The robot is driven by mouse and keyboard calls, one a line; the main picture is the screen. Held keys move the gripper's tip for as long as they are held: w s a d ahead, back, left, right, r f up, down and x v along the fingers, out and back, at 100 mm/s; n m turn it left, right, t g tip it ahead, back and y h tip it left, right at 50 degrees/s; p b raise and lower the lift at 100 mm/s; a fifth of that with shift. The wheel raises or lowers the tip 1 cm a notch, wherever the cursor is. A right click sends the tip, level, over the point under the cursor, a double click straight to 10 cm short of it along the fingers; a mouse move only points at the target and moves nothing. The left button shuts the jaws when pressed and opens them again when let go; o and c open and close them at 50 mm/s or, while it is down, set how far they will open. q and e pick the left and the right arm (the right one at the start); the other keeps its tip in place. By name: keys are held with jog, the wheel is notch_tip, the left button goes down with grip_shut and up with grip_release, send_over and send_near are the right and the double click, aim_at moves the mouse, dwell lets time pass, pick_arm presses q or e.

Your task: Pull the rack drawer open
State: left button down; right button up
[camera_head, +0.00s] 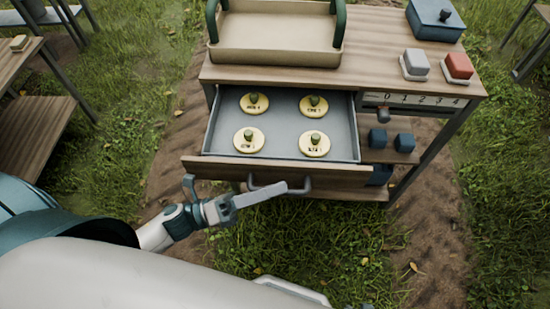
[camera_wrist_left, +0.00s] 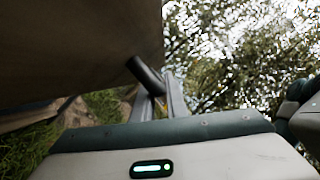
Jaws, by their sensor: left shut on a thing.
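The rack drawer (camera_head: 214,139) stands open, pulled well out of the wooden rack. Its grey tray shows, with several round cream tokens (camera_head: 313,145) lying in it. The drawer's wooden front (camera_head: 215,167) carries a dark bar handle (camera_head: 305,187). My left gripper (camera_head: 280,189) comes in from the left and is shut on the handle. In the left wrist view the dark handle (camera_wrist_left: 146,73) reaches from the drawer front (camera_wrist_left: 80,50) to between the fingers (camera_wrist_left: 160,100). My right gripper is in neither view.
On the rack top (camera_head: 375,60) are a beige tray (camera_head: 275,58) with green handles, a grey button (camera_head: 414,65), a red button (camera_head: 458,67) and a blue box (camera_head: 435,20). Blue cubes (camera_head: 404,142) sit on a shelf beside the drawer. Grass lies in front.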

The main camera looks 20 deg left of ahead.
pick_arm(q)
jog(key=s, duration=0.1)
jog(key=s+d, duration=0.1)
jog(key=s, duration=0.3)
jog(key=shift+s+d, duration=0.25)
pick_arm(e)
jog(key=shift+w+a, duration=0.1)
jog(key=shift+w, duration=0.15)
pick_arm(q)
jog(key=c, duration=1.8)
grip_release()
jog(key=shift+o, duration=0.2)
jog(key=shift+a, duration=0.1)
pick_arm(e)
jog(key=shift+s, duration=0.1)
